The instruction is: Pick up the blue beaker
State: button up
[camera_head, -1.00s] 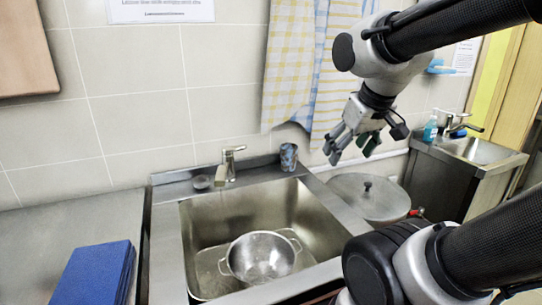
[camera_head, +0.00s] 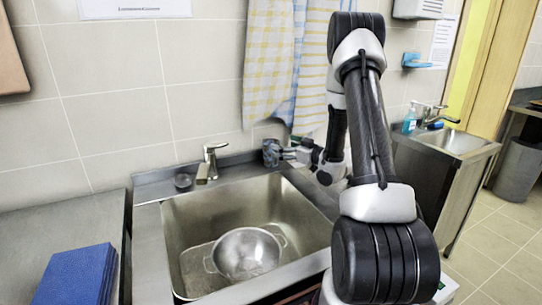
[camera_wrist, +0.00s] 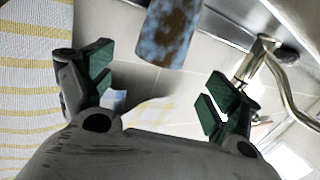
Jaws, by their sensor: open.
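The blue beaker (camera_head: 270,152), mottled blue and brown, stands on the sink's back rim, right of the tap. My gripper (camera_head: 284,153) reaches in from the right at about the beaker's height, with its fingertips close to the beaker's right side. In the wrist view the beaker (camera_wrist: 170,32) shows at the top middle, cut off by the frame edge. There my gripper (camera_wrist: 160,86) is open, with its green-padded fingers wide apart. The beaker appears just beyond the fingertips, lined up with the gap, and nothing is held.
The tap (camera_head: 208,162) stands left of the beaker and also shows at the right of the wrist view (camera_wrist: 268,62). A colander (camera_head: 247,254) lies in the sink. Checked towels (camera_head: 270,65) hang on the wall above. A blue block (camera_head: 75,275) lies on the left counter.

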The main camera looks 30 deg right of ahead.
aim_at(271, 142)
jog(key=shift+s+f+t, duration=0.15)
jog(key=shift+f+t, duration=0.15)
jog(key=shift+f, duration=0.05)
jog(key=shift+y, duration=0.3)
jog(key=x, duration=0.7)
jog(key=shift+w+d, duration=0.15)
jog(key=shift+w, duration=0.25)
jog(key=c, duration=1.1)
